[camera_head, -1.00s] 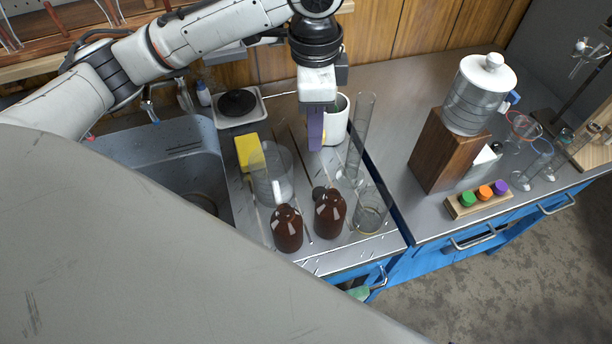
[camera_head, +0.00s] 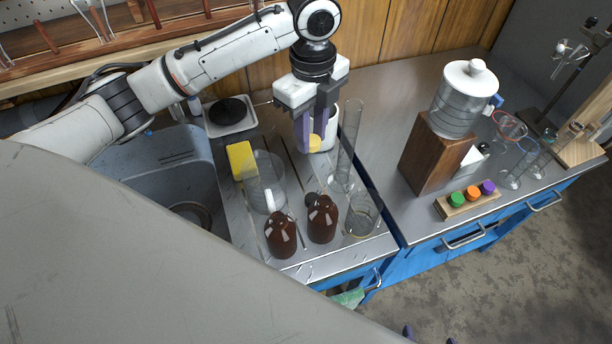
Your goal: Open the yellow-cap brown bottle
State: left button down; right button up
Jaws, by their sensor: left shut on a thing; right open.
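Two brown bottles stand upright side by side on the bench: a left one (camera_head: 281,236) and a right one (camera_head: 322,220). The right bottle has a dark top. No yellow cap shows on either bottle, though the left one's mouth is too small to read clearly. My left gripper (camera_head: 313,143) points down behind the bottles, above the bench. Its purple fingers are shut on a small yellow cap (camera_head: 315,142), clear of both bottles. My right gripper (camera_head: 430,337) barely shows at the bottom edge, with two purple fingertips apart and empty.
A large glass beaker (camera_head: 261,170), a tall cylinder (camera_head: 348,145) and a smaller beaker (camera_head: 362,222) crowd the bottles. A white cup (camera_head: 326,133) stands behind my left gripper. A yellow block (camera_head: 241,160) lies by the sink (camera_head: 150,165).

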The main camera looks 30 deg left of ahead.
aim_at(310, 185)
pick_arm(q)
notch_tip(310, 185, down, 14)
jog(key=shift+f+b, duration=0.15)
jog(key=shift+b, duration=0.25)
jog(key=shift+f, duration=0.2)
jog(key=c, duration=1.4)
grip_release()
jog(key=shift+r, duration=0.1)
